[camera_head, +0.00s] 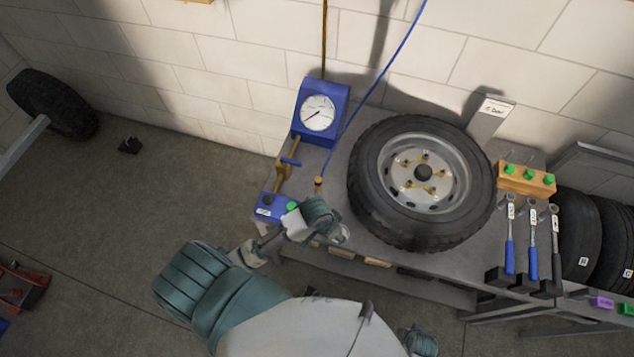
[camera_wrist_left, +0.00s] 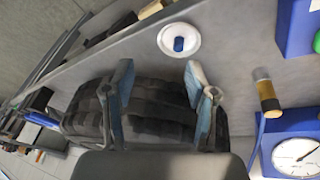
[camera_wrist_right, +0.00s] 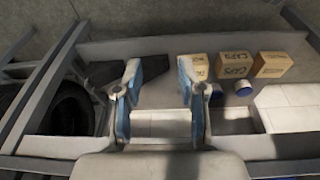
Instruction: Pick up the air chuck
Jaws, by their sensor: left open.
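The air chuck is a small brass-coloured fitting with a dark end (camera_head: 318,184). It stands on the bench beside the blue gauge unit, at the end of a blue hose. In the left wrist view the air chuck (camera_wrist_left: 268,94) is at the right, outside the jaws. My left gripper (camera_head: 322,222) is over the bench's front edge, nearer than the chuck. In its wrist view the left gripper (camera_wrist_left: 159,78) is open and empty, with the tyre behind the fingers. My right gripper (camera_wrist_right: 159,75) is open and empty over a low shelf, away from the chuck.
A wheel with tyre (camera_head: 362,180) lies on the bench right of the chuck. The blue gauge unit (camera_head: 303,134) stands behind it. A white dish (camera_wrist_left: 165,47) is close to the left fingers. Wrenches (camera_head: 509,240) stand at the right. Caps boxes (camera_wrist_right: 234,65) are near my right gripper.

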